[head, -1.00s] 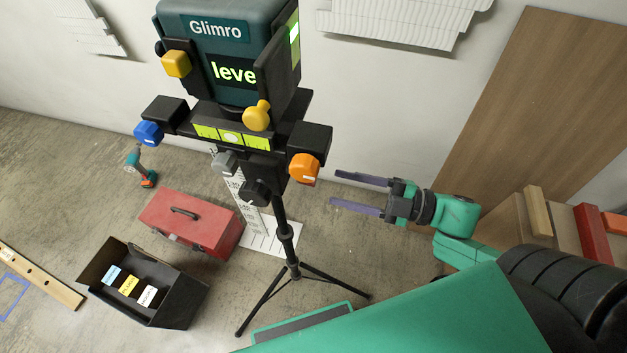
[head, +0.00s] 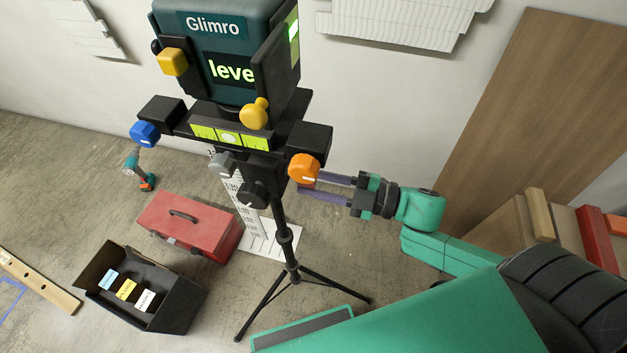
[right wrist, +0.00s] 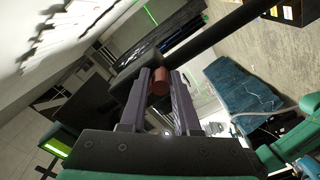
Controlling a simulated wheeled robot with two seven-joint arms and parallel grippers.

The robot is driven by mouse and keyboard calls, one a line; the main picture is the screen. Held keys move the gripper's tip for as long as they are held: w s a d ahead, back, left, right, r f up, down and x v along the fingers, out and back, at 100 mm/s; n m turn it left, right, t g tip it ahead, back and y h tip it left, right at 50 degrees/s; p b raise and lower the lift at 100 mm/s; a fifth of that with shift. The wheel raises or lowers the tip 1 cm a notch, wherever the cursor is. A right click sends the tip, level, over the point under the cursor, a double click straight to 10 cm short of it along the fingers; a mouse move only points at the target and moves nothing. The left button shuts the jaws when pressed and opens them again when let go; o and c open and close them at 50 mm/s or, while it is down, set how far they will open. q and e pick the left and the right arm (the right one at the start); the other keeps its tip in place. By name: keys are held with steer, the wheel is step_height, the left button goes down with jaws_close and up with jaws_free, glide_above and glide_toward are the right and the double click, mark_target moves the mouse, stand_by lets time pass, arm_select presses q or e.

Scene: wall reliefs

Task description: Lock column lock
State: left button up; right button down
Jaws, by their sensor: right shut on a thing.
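A Glimro level instrument (head: 225,60) stands upright on a black tripod (head: 288,245). An orange knob (head: 304,168), a grey knob (head: 223,163), a black knob (head: 253,193), a blue knob (head: 145,133) and yellow knobs (head: 255,114) sit around its mount. My right gripper (head: 309,184) reaches in from the right, its purple fingertips just below and behind the orange knob. In the right wrist view my right gripper (right wrist: 161,85) is shut on a reddish-brown round piece (right wrist: 160,82) beside black parts. Which lock this is I cannot tell; the head view hides it. My left gripper is out of view.
A red toolbox (head: 187,225) and an open black case (head: 180,310) with labelled tags lie on the floor left of the tripod. A teal drill (head: 137,173) lies farther back. A brown board (head: 535,95) leans on the wall at right.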

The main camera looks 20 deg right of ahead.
steer(key=m+p, duration=0.1)
steer(key=s+m+p, duration=0.1)
steer(key=p, duration=0.1)
steer(key=shift+a+r, duration=0.2)
steer(key=shift+a, duration=0.05)
steer(key=shift+s+a+f+m+p, duration=0.2)
steer(key=shift+f+m+p, duration=0.1)
steer(key=shift+f+m, duration=0.15)
steer(key=c, duration=0.7)
jaws_free()
steer(key=shift+r, duration=0.15)
steer(key=shift+c, duration=0.2)
steer(key=shift+d, duration=0.1)
steer(key=p+v, duration=0.1)
steer(key=v, duration=1.3)
steer(key=shift+s+d, duration=0.2)
